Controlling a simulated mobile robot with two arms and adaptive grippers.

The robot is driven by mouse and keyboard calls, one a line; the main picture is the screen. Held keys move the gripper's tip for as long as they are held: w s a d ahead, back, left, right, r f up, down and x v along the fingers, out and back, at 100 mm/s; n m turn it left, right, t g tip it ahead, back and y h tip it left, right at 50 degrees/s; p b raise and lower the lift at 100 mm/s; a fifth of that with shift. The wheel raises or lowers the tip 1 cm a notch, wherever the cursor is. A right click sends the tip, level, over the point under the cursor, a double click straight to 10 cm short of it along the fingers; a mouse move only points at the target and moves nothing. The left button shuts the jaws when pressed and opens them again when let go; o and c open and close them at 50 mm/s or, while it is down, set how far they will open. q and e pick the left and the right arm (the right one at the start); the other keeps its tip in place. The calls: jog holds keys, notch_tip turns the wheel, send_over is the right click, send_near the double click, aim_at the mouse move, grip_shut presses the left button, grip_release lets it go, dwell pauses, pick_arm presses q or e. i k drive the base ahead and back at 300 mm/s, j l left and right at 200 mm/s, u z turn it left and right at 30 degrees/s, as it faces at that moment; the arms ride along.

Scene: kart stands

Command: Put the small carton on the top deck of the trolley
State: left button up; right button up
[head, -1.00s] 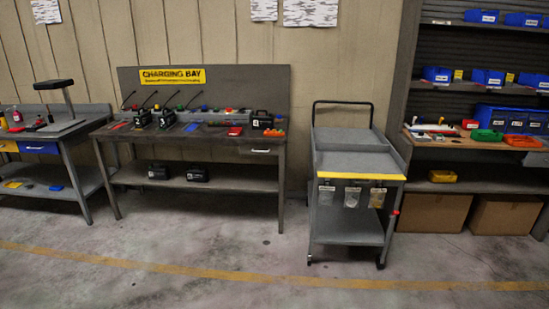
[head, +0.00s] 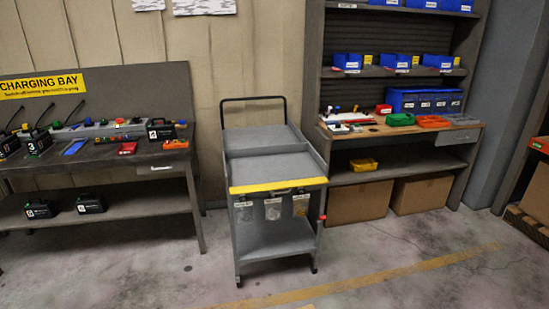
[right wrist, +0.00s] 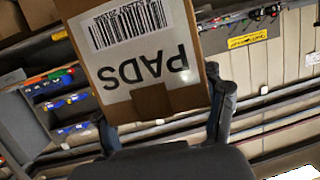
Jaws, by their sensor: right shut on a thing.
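The small carton (right wrist: 140,65) is brown cardboard with a white label that carries a barcode and the word PADS, upside down in the right wrist view. My right gripper (right wrist: 160,95) is shut on it, with a dark finger at each side. The grey trolley (head: 278,186) stands in the middle of the head view, with a yellow front edge and a dark push handle at the back. Its top deck (head: 270,168) is bare and has a raised step across it. Neither gripper nor the carton shows in the head view.
The charging bench (head: 160,172) stands left of the trolley with batteries and tools on it. A shelving unit (head: 390,133) with blue bins stands to the right, with large cartons (head: 360,202) underneath. The floor (head: 180,275) in front of the trolley is clear.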

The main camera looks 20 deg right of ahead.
aim_at(273, 170)
jog(key=i+l, duration=0.1)
jog(key=i, duration=0.8)
jog(key=i+l, duration=0.1)
jog(key=i, duration=0.75)
jog(key=i+z, duration=0.2)
jog(key=i, duration=0.25)
jog(key=i+j+z, duration=0.25)
jog(key=i, duration=0.15)
jog(key=i+j+z, duration=0.2)
jog(key=i, duration=0.2)
jog(key=l+z, duration=0.1)
jog(key=z, duration=0.15)
